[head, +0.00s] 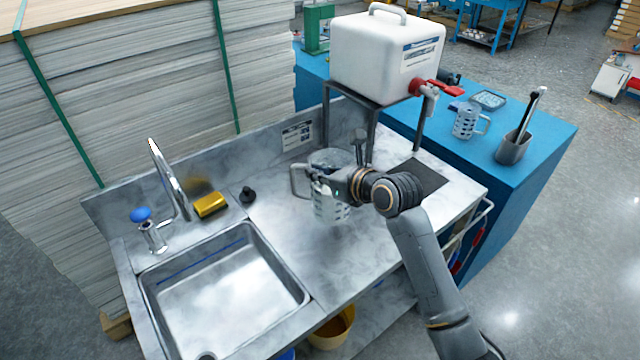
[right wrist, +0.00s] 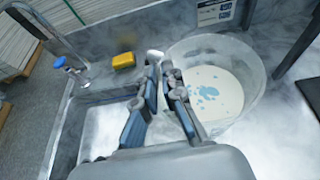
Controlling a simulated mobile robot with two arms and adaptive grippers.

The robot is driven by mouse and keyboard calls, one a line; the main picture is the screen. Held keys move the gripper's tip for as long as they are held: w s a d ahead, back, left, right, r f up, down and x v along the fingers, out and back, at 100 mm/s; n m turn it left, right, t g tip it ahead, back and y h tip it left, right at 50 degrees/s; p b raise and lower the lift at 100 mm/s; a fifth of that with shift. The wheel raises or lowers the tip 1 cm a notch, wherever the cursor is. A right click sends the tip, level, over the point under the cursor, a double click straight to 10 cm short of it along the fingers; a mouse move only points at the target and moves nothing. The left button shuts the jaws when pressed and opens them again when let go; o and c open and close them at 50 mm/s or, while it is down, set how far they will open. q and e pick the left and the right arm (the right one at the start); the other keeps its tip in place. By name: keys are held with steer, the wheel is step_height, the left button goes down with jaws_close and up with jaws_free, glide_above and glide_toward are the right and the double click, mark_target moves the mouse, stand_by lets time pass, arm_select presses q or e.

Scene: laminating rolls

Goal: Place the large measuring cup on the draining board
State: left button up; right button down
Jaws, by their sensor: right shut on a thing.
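The large measuring cup (head: 333,212) is a clear, upright cup with pale markings and a handle on its left. It is over the steel draining board (head: 270,210), right of the sink; I cannot tell whether its base touches. My right gripper (head: 316,178) reaches across the cup's front and is shut on it at the handle side, hiding part of its wall. In the right wrist view, the cup (right wrist: 247,97) is right of the gripper (right wrist: 163,75), with blue patches visible inside. My left gripper is not in view.
The sink (head: 225,290), tap (head: 168,180), yellow sponge (head: 210,205) and a black knob (head: 247,195) are to the left. A white water container (head: 375,55) stands on a dark frame behind right. A smaller cup (head: 467,122) and a grey holder (head: 512,149) stand on the blue table.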

steer(key=shift+w+d+f+p, duration=0.15)
steer(key=shift+w+f, duration=0.45)
steer(key=shift+f, duration=0.5)
steer(key=shift+w+a+f+p, duration=0.15)
steer(key=shift+w+f, duration=0.4)
steer(key=shift+f, duration=0.6)
steer(key=shift+w+d+f+p, duration=0.2)
steer(key=shift+w+f, duration=0.4)
steer(key=shift+f, duration=0.5)
steer(key=shift+a, duration=0.1)
steer(key=c, duration=1.8)
jaws_free()
steer(key=shift+s+f, duration=0.1)
steer(key=shift+f, duration=0.2)
steer(key=o, duration=0.3)
steer(key=shift+o, duration=0.2)
steer(key=shift+s, duration=0.1)
steer(key=shift+r, duration=0.1)
steer(key=v, duration=1.2)
steer(key=shift+b, duration=0.45)
